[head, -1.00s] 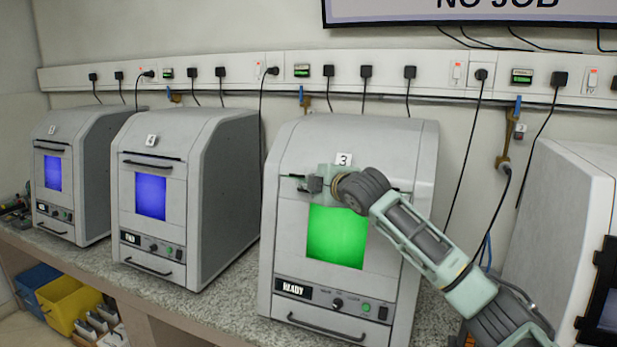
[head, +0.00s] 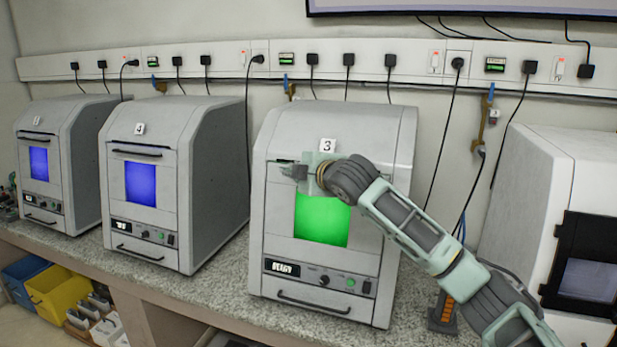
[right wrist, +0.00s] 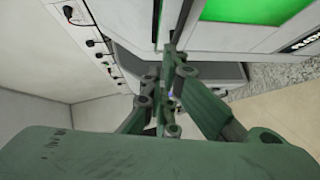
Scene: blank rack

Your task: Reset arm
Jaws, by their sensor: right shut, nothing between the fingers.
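My right arm comes in from the lower right of the head view. Its gripper (head: 296,171) is in front of the upper door of the grey machine marked 3 (head: 395,150), by the top edge of the green window (head: 321,219). In the right wrist view the gripper's green fingers (right wrist: 172,68) are closed together and empty, near the machine's front face. Whether they touch the door cannot be told. The arm hides the right part of the door handle area. My left gripper is not in view.
Two grey machines with blue windows, one marked 4 (head: 215,150), stand to the left on the speckled counter (head: 215,295). A white machine (head: 535,190) stands at the right. A yellow bin (head: 62,297) and a blue bin (head: 22,275) sit below. Cables hang from the wall trunking (head: 220,68).

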